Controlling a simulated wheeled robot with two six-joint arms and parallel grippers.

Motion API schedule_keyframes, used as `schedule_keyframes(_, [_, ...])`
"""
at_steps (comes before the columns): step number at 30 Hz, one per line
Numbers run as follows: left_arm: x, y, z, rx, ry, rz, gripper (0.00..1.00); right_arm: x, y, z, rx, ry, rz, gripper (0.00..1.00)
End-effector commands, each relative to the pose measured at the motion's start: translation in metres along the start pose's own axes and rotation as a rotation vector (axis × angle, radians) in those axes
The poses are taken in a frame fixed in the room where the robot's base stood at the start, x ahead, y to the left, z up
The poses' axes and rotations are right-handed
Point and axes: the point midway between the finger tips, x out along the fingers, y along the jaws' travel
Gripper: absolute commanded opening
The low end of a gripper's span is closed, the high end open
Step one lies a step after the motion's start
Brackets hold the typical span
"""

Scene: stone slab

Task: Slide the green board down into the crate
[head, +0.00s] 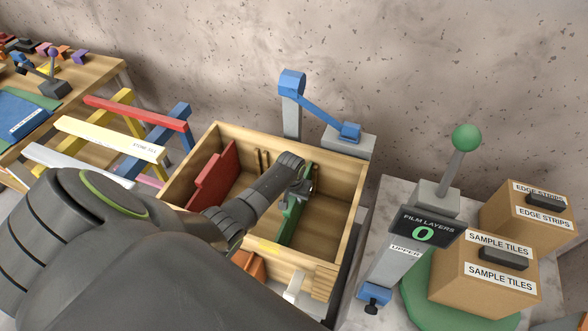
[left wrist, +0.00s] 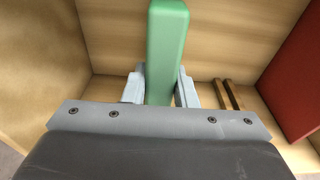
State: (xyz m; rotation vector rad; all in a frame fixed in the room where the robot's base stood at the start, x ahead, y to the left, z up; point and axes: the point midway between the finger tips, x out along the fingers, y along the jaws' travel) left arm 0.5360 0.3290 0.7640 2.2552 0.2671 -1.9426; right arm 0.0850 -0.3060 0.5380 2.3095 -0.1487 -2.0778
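The open wooden crate (head: 350,205) stands in the middle of the head view. The green board (head: 290,224) is upright inside it, running front to back right of the crate's middle. My left gripper (head: 299,188) is over the board. In the left wrist view the green board (left wrist: 166,50) passes between the two fingers (left wrist: 161,90), which appear to press on both its faces. Whether the board's lower edge touches the crate floor is hidden. A red board (head: 214,178) stands in the crate's left part, and it also shows in the left wrist view (left wrist: 297,85). My right gripper is not in view.
Thin wooden strips (head: 262,160) stand on the crate's back wall, left of the green board. A blue-jointed post (head: 291,112) rises behind the crate. A green-knobbed lever (head: 466,138) and cardboard boxes (head: 486,276) are right. Coloured rails (head: 110,138) are left.

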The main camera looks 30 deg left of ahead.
Motion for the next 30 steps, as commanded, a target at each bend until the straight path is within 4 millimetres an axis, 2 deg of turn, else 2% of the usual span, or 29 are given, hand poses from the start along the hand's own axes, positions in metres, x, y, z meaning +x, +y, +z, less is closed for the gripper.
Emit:
schedule_keyframes(1, [-0.001, 0.0, -0.001, 0.0, 0.003, 0.001, 0.3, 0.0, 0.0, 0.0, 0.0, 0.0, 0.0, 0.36])
schedule_keyframes(6, [-0.001, 0.0, -0.001, 0.0, 0.002, 0.0, 0.51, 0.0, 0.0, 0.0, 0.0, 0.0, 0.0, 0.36])
schedule_keyframes(17, [-0.004, 0.0, 0.0, 0.0, 0.0, 0.0, 0.51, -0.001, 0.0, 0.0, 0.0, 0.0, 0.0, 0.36])
schedule_keyframes(23, [-0.025, 0.0, 0.0, 0.001, 0.002, 0.001, 0.51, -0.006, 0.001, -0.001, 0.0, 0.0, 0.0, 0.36])
schedule_keyframes(30, [-0.063, 0.0, 0.0, 0.001, 0.004, 0.0, 0.51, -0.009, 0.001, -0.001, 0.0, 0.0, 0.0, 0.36])
